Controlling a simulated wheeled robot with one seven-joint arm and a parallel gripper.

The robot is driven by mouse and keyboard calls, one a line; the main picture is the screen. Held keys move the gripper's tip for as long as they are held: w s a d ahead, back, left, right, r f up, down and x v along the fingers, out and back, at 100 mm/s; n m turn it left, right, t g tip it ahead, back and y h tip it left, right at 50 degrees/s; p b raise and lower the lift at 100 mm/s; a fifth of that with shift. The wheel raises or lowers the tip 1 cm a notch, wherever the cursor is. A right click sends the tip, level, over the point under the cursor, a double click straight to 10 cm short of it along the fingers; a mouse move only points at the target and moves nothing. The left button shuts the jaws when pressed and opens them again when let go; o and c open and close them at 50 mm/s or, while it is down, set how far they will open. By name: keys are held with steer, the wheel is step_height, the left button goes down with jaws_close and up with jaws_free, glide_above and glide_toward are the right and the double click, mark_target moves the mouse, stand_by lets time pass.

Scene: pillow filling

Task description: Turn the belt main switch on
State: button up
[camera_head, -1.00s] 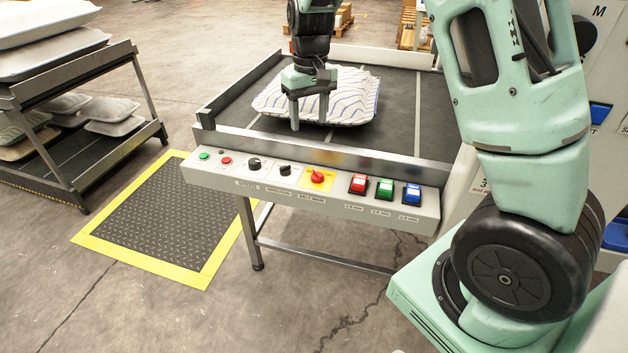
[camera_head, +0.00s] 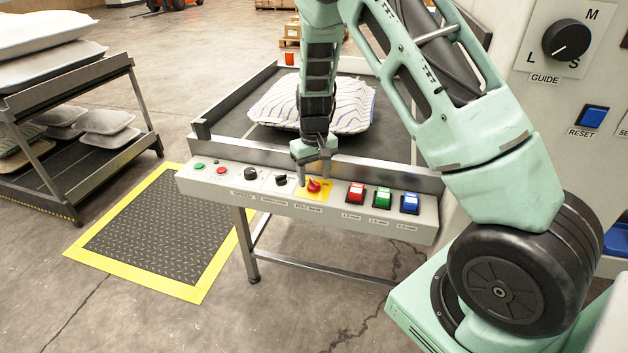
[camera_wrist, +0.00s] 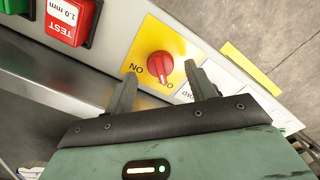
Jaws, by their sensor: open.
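The belt main switch is a red rotary knob (camera_head: 314,186) on a yellow plate (camera_head: 327,195) in the front control panel (camera_head: 225,187) of the belt table. In the wrist view the red knob (camera_wrist: 160,65) shows with ON and OFF marked beside it; its ridge seems to lie nearer OFF. My gripper (camera_head: 313,179) is over the knob, fingers pointing down. In the wrist view my gripper (camera_wrist: 160,82) is open, one finger on each side of the knob's near edge. I cannot tell whether the fingers touch it.
A white striped pillow (camera_head: 275,103) lies on the dark belt (camera_head: 232,118). Two dark knobs (camera_head: 281,179) sit left of the switch; red (camera_head: 355,192), green (camera_head: 382,197) and blue (camera_head: 410,202) buttons sit right. A pillow rack (camera_head: 128,105) stands left.

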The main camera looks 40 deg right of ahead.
steer(key=shift+f, duration=0.9)
steer(key=c, duration=1)
steer(key=shift+o, duration=0.2)
